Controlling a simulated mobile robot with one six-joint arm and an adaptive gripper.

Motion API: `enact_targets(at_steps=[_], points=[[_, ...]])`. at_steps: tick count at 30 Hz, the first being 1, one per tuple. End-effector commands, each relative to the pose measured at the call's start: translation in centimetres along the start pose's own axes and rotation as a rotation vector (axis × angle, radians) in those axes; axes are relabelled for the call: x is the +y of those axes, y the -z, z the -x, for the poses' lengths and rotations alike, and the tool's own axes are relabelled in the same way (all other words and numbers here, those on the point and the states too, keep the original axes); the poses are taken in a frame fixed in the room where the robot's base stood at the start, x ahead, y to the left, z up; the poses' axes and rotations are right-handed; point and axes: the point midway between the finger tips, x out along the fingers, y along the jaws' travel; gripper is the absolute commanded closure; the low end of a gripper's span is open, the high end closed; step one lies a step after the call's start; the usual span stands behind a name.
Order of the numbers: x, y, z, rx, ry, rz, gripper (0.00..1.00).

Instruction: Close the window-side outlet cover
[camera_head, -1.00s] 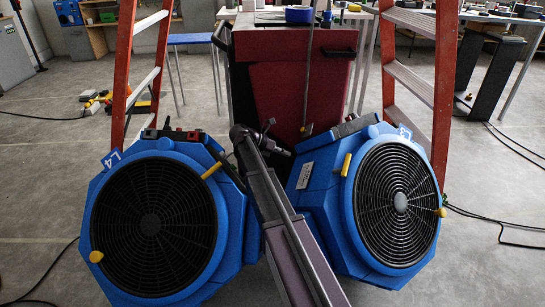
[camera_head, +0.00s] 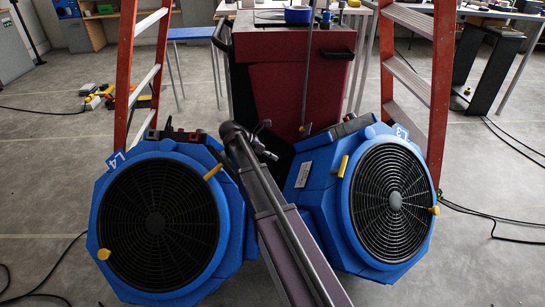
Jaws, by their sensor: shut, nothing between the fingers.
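Two blue drying fans with round black grilles stand on the floor. The left fan (camera_head: 234,215) is marked L4 and the right fan (camera_head: 312,190) is marked L3. Each has a yellow bar near the top of its grille and a small yellow knob at its rim. I cannot tell any window-side outlet cover apart here. My arm reaches up between the fans. My gripper (camera_head: 268,146) is small and dark at its far end, shut and empty, in front of the dark red cart and apart from both grilles.
The dark red cart (camera_head: 288,95) stands behind the fans. Orange ladders rise at the left (camera_head: 123,75) and right (camera_head: 440,90). Black cables (camera_head: 490,213) lie on the floor at both sides. The grey floor at far left is mostly clear.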

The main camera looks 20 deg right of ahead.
Motion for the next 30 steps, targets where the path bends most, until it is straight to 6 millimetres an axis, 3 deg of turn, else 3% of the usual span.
enact_targets(at_steps=[17,20,24,30], points=[[-0.8,0.6,0.1,0.034,-0.017,-0.075,1.00],[-0.8,0.5,0.1,0.034,-0.017,-0.075,0.76],[-0.7,0.0,0.5,0.034,-0.021,-0.079,0.37],[0.0,-2.2,1.7,0.036,-0.039,-0.105,0.37]])
